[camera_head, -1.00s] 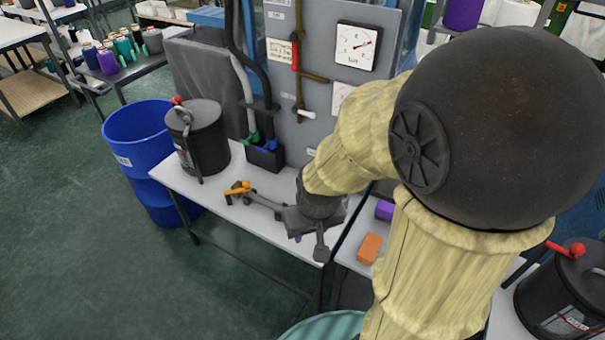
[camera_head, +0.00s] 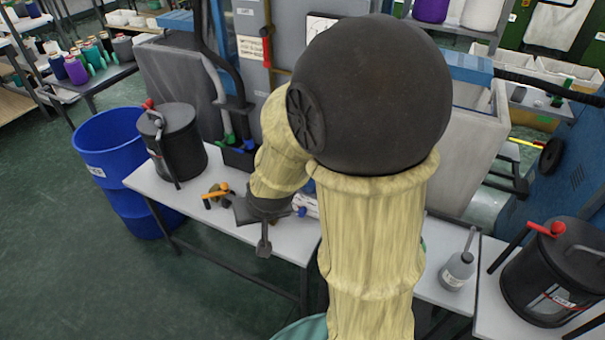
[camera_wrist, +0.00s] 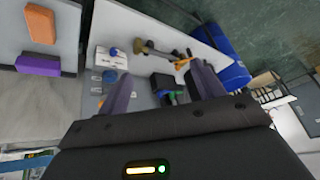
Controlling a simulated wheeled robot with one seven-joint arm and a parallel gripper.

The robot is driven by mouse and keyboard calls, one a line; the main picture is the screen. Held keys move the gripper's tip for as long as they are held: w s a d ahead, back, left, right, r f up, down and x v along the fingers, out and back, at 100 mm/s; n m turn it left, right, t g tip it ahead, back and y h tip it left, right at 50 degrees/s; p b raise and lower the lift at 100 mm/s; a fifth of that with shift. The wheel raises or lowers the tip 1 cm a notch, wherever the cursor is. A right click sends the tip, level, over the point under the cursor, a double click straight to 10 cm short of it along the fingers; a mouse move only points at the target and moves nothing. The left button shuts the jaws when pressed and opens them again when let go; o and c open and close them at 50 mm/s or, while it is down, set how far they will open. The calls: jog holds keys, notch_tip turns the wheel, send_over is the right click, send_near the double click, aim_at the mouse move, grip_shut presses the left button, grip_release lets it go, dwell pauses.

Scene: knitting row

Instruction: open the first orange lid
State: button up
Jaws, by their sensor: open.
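No lid that is clearly orange can be made out. A small fitting with an orange handle (camera_head: 217,194) lies on the white table (camera_head: 150,180); in the wrist view its orange part (camera_wrist: 183,62) shows beyond the fingers. My gripper (camera_head: 264,225) is over the table, to the right of that fitting, apart from it. In the wrist view my gripper (camera_wrist: 160,72) has its two fingers wide apart with nothing between them. A dark canister (camera_head: 177,142) with a red-knobbed handle stands at the left end of the table. My arm hides part of the table.
A white box with a blue knob (camera_wrist: 111,57) lies near my gripper. An orange block (camera_wrist: 39,24) and a purple block (camera_wrist: 38,65) are on another surface. A blue barrel (camera_head: 108,145) stands left of the table. A second dark canister (camera_head: 550,280) and a grey bottle (camera_head: 458,270) are at right.

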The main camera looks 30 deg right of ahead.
jog(key=w+d+f+m+t+h+b, duration=0.5)
jog(key=w+d+f+m+h+b, duration=0.2)
jog(key=h+b, duration=0.7)
notch_tip(320, 180, down, 4)
jog(key=w+m, duration=0.1)
jog(key=w, duration=0.1)
jog(key=shift+w+d+r+m, duration=0.2)
jog(key=shift+w+r+m, duration=0.05)
jog(key=shift+w+m, duration=0.05)
jog(key=x, duration=1.1)
jog(key=r+x, duration=0.1)
jog(key=x, duration=0.5)
jog(key=shift+w+d, duration=0.15)
jog(key=shift+w, duration=0.1)
jog(key=shift+s+r, duration=0.1)
jog(key=shift+s, duration=0.05)
jog(key=c, duration=1.3)
